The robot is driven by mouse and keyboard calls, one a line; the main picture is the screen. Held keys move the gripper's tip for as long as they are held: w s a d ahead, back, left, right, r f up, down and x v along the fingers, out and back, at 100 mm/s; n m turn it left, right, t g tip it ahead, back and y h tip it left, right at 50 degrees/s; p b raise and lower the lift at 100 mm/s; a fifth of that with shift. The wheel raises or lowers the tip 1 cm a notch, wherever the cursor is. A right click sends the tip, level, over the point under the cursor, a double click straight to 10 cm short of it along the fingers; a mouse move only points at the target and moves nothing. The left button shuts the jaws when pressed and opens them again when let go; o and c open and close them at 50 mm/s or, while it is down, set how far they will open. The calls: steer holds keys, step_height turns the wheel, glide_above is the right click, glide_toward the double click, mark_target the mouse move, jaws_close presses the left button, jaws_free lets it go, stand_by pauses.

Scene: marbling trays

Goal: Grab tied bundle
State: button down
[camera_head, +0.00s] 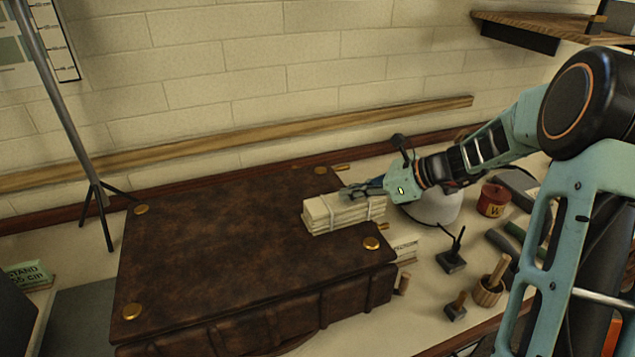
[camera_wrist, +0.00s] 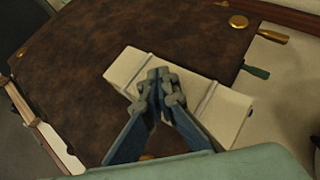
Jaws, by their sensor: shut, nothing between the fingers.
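The tied bundle (camera_head: 332,212) is a stack of cream slips with two pale bands around it. It lies on the brown leather-like cover of a very large book (camera_head: 225,240), near its right edge. In the wrist view the bundle (camera_wrist: 222,108) lies slantwise, with a band on either side of my fingers. My gripper (camera_head: 357,191) is at the bundle's upper side in the head view. In the wrist view my gripper (camera_wrist: 160,82) has its fingertips together over the bundle's middle, with nothing between them. I cannot tell whether the fingertips touch the bundle.
A red pot (camera_head: 493,199), a dark stand with prongs (camera_head: 452,258) and a wooden cup with a handle (camera_head: 490,288) stand on the table at right. The left part of the cover is clear.

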mark_target(360, 205)
steer(key=d, duration=0.1)
steer(key=s+d, duration=0.1)
steer(key=d, duration=0.1)
steer(key=d+f, duration=0.1)
steer(key=shift+s+d, duration=0.25)
steer(key=shift+s, duration=0.1)
steer(key=shift+w+r+p, duration=0.1)
steer(key=shift+r+p, duration=0.7)
steer(key=shift+p, duration=0.2)
